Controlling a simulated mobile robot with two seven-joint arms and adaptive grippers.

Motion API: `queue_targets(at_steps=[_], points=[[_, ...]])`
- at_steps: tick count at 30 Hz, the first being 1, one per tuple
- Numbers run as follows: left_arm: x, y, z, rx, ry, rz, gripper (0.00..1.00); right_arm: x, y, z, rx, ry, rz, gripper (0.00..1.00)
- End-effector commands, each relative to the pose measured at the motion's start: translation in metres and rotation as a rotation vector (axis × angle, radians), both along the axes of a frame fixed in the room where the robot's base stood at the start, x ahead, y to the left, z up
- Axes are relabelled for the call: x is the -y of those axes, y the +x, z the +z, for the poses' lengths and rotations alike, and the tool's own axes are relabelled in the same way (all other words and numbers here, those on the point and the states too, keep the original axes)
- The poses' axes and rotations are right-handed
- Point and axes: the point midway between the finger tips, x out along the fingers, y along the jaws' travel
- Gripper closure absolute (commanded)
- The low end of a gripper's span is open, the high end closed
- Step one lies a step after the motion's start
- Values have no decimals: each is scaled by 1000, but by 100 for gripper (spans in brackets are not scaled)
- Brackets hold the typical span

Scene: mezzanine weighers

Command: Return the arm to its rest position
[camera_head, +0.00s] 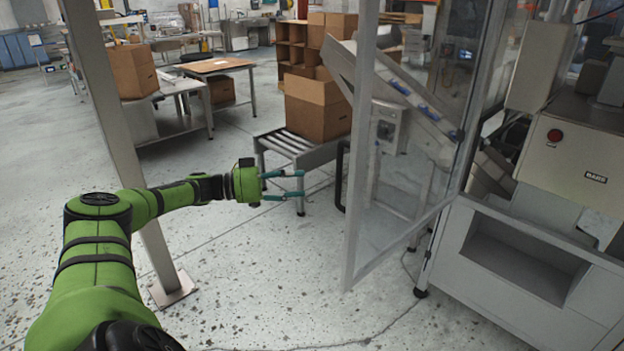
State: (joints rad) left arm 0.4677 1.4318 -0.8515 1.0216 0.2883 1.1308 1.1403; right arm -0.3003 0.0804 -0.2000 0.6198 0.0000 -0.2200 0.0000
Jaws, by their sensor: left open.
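My left arm, green with black joints, comes in from the lower left and reaches toward the middle of the head view. My left gripper (300,185) points right, with its two teal fingers apart and nothing between them. It appears in front of the legs of a small roller conveyor (279,143), over the open floor. My right gripper is not in view.
A metal post (116,116) stands close beside my left arm. An open transparent door (352,220) with a grey frame is right of the gripper. A weighing machine (530,260) fills the right side. A cardboard box (317,108) sits on the conveyor. Speckled floor (260,290) is clear below.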

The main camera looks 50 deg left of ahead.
Motion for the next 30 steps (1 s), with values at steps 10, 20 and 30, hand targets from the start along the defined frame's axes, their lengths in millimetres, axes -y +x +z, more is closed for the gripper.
queue_targets(at_steps=[10, 20, 30], points=[[-6, -8, 1, 2, 1, 0, 52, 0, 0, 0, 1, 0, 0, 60], [-5, -8, 0, 1, 0, 0, 52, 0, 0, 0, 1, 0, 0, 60], [11, 20, -109, -50, 48, 144, 52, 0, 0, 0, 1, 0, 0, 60]])
